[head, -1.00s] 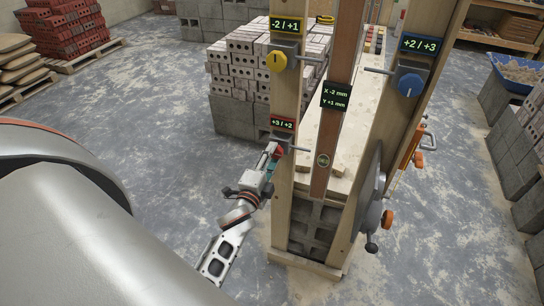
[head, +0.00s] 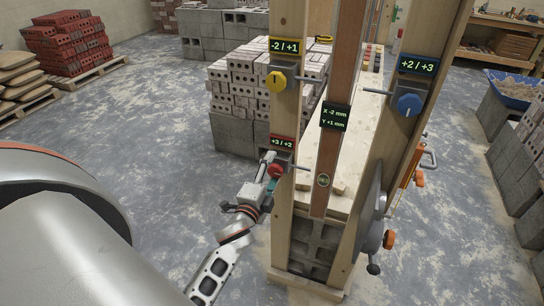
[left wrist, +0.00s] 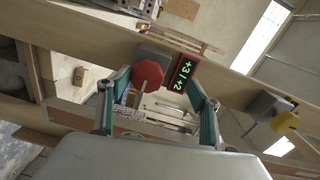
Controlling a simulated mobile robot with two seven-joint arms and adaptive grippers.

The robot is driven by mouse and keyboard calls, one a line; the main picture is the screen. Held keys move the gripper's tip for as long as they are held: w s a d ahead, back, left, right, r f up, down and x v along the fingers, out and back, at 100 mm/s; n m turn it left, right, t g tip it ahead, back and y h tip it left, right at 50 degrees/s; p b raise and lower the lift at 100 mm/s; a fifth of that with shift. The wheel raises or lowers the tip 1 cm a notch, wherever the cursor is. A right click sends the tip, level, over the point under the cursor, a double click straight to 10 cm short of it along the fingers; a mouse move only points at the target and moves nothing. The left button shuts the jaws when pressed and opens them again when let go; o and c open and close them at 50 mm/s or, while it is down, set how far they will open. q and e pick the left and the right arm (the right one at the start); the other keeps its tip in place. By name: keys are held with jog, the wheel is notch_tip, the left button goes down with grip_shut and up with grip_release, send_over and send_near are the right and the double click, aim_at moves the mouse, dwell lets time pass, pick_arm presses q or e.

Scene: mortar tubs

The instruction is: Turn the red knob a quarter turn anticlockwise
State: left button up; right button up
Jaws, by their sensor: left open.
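The red knob (head: 275,170) sits on a grey block on the left wooden post, just below a small display reading +3 / +2 (head: 282,143). In the left wrist view the knob (left wrist: 148,74) shows as a red, many-sided face. My left gripper (head: 268,184) is close below and left of the knob in the head view. In the left wrist view its two teal fingers stand apart, with the knob beyond them, nearer the left finger. The gripper is open and empty. Whether a finger touches the knob cannot be told. My right gripper is not in view.
A yellow knob (head: 277,81) is higher on the same post; a blue knob (head: 408,104) is on the right post. A central board carries a display (head: 334,116) reading X -2 mm, Y +1 mm. Metal rods stick out beside the knobs. The floor left of the post is clear.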

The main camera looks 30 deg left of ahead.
pick_arm(q)
jog(key=o, duration=0.8)
jog(key=shift+t, duration=0.4)
jog(key=r, duration=0.6)
jog(key=shift+w+r, duration=0.25)
jog(key=shift+w, duration=0.05)
jog(key=shift+s+r, duration=0.45)
jog(key=shift+r, duration=0.35)
jog(key=c, duration=0.3)
jog(key=shift+s+d+r, duration=0.1)
jog(key=shift+r, duration=0.15)
jog(key=c, duration=0.5)
jog(key=shift+w+f, duration=0.25)
jog(key=shift+f, duration=0.05)
